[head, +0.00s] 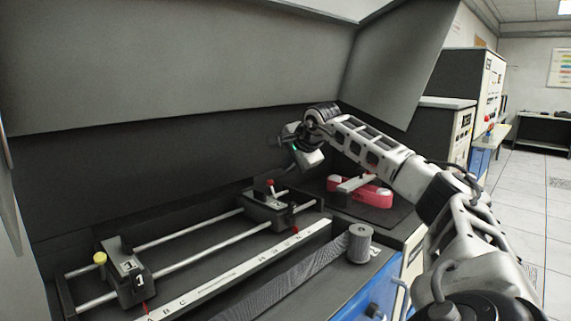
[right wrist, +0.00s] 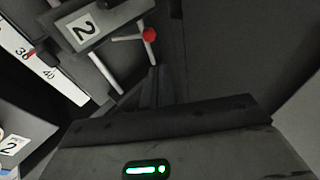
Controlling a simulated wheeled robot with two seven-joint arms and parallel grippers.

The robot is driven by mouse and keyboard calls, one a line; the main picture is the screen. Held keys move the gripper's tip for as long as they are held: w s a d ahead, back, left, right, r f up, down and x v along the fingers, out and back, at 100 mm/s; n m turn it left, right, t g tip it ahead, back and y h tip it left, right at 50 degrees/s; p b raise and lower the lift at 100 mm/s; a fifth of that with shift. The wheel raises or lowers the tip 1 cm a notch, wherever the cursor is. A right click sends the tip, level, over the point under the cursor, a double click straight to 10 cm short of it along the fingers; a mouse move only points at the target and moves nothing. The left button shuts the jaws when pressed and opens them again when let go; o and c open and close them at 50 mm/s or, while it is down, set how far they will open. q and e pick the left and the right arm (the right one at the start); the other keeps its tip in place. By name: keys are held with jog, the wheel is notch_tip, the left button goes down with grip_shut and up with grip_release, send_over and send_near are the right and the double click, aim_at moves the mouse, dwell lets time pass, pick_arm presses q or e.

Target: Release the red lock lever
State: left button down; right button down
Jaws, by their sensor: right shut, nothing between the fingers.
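The red-knobbed lock lever (head: 270,184) stands upright on the rear slider block (head: 268,208) on the two metal rails. In the right wrist view the red knob (right wrist: 149,35) sits on a light stem beside the block marked 2 (right wrist: 86,28), near the picture's top. My right gripper (head: 288,168) is shut and empty, just above and to the right of the lever; it looks apart from the knob. In the right wrist view its dark fingers (right wrist: 155,82) point toward the lever. My left gripper is not in view.
A front slider block (head: 130,283) with a yellow knob (head: 100,258) sits on the same rails. A white lettered scale (head: 240,270) runs alongside. A grey ribbed cylinder (head: 360,245) and a red device (head: 360,192) stand to the right. A dark wall (head: 150,165) rises behind.

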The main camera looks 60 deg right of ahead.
jog(key=s+a+r+p, duration=0.1)
jog(key=s+r, duration=0.3)
jog(key=r, duration=0.6)
jog(key=shift+s+a+r, duration=0.35)
jog(key=shift+s+a, duration=0.05)
